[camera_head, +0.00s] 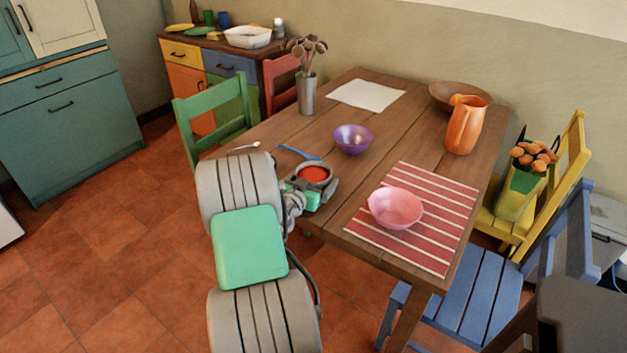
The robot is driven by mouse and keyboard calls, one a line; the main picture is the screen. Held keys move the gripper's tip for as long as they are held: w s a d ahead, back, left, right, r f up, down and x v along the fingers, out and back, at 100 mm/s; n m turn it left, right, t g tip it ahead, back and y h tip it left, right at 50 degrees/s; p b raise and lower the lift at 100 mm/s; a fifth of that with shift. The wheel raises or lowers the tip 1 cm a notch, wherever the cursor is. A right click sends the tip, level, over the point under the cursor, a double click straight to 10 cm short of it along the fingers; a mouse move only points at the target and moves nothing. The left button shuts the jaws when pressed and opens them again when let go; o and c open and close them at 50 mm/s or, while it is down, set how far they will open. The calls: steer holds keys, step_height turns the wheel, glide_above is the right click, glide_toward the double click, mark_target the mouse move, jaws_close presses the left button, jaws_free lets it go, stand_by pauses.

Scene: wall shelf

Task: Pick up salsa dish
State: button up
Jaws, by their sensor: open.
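The salsa dish (313,174) is a small round dark-rimmed dish with red content. It stands near the left edge of the wooden table (391,143). My gripper (318,190) is at the dish, low over the table edge, with my arm reaching in from the lower left. The jaws are open. Part of the dish's near side is hidden by the gripper, and I cannot tell whether the fingers touch it.
A blue utensil (299,152) and a spoon (244,147) lie behind the dish. A purple bowl (353,139), a pink bowl (396,208) on a striped mat (445,232), an orange pitcher (466,124) and a vase (306,94) stand around. Chairs surround the table.

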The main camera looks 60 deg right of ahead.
steer(key=c, duration=1.8)
steer(key=shift+w+r, duration=0.1)
steer(key=shift+r, duration=0.05)
steer(key=shift+c, duration=0.2)
steer(key=shift+r, duration=0.1)
steer(key=shift+r, duration=0.8)
steer(key=w+a+r, duration=0.2)
steer(key=a+r, duration=0.9)
steer(key=a, duration=0.2)
steer(key=shift+a, duration=0.4)
steer(key=shift+w, duration=0.1)
